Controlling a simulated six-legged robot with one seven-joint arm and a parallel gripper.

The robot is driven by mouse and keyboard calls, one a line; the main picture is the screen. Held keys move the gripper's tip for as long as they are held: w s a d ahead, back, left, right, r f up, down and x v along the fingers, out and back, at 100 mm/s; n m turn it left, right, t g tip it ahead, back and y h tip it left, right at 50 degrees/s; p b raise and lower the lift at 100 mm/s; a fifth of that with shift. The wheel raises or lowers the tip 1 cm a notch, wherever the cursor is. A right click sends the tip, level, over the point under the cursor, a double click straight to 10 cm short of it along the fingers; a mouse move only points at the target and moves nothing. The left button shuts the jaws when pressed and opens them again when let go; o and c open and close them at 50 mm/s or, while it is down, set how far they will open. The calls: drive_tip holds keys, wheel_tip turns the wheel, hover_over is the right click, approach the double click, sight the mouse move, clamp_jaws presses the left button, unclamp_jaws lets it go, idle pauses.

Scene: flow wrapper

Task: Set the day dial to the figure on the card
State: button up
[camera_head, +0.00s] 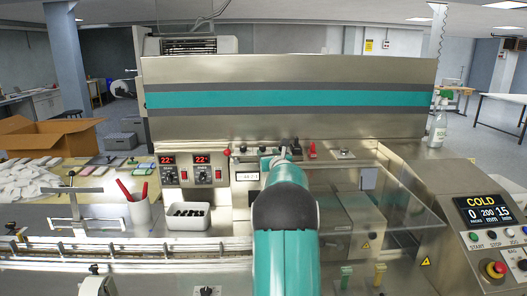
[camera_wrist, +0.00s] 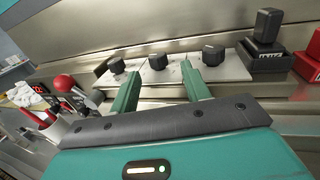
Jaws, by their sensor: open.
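Three black dials stand in a row on a pale plate (camera_wrist: 140,78) in the wrist view: a left dial (camera_wrist: 117,66), a middle dial (camera_wrist: 158,61) and a right dial (camera_wrist: 213,55). Their markings are too small to read, so I cannot tell which is the day dial. My gripper (camera_wrist: 157,80) is open and empty, its two green fingers pointing at the plate. The middle dial shows between the fingertips, apparently beyond them; I cannot tell any contact. In the head view my arm hides part of this area. I cannot make out the card's figure.
Black (camera_wrist: 268,55) and red blocks stand right of the plate. A red ball knob (camera_wrist: 63,84) is at left. In the head view, a white cup (camera_head: 142,215) with red-handled tools and a white bin (camera_head: 188,217) stand left of my arm; a clear guard covers the right.

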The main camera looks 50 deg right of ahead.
sight(264, 149)
drive_tip(key=shift+x, duration=2.25)
drive_tip(key=shift+w+a, duration=0.1)
drive_tip(key=c, duration=1)
